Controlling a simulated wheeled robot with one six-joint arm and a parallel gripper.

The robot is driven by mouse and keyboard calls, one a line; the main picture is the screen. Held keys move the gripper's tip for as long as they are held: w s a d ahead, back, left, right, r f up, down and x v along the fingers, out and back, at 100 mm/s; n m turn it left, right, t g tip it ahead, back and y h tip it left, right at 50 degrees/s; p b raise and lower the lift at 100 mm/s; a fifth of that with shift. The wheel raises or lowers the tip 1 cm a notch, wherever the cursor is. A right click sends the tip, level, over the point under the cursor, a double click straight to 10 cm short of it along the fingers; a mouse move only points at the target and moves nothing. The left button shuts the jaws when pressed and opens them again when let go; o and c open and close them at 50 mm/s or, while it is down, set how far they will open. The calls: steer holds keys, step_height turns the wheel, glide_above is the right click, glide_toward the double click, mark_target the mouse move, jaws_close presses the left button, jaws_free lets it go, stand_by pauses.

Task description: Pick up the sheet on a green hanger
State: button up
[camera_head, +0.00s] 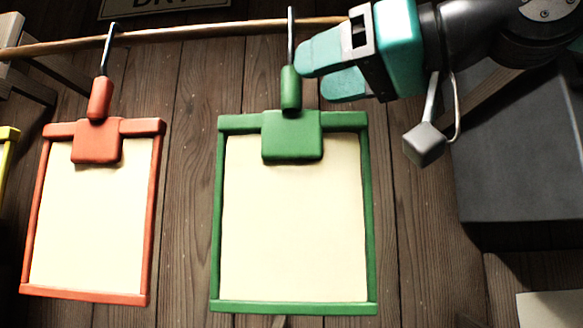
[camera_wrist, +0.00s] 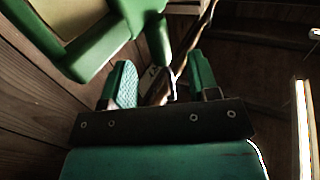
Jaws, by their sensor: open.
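The green hanger (camera_head: 291,135) hangs by a metal hook from a wooden rod, with a green frame around a cream sheet (camera_head: 292,220). It has a green upright handle (camera_head: 291,90) below the hook. My gripper (camera_head: 321,68) has teal fingers and is open, just right of this handle near the rod. Whether the fingers touch the handle cannot be told. In the wrist view, my gripper (camera_wrist: 158,85) shows its two fingers apart, and the green frame (camera_wrist: 95,60) fills the upper left with part of the sheet.
The wooden rod (camera_head: 200,34) runs across the top in front of a plank wall. A red hanger (camera_head: 97,141) with a cream sheet hangs to the left, with a yellow edge (camera_head: 6,150) at the far left. A dark box (camera_head: 515,150) stands at the right.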

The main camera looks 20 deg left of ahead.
mark_target(282, 87)
steer(key=p+x, duration=0.2)
steer(key=x, duration=0.4)
steer(key=shift+w+a, duration=0.1)
steer(key=shift+a, duration=0.15)
steer(key=c, duration=0.9)
jaws_close()
steer(key=shift+r, duration=0.15)
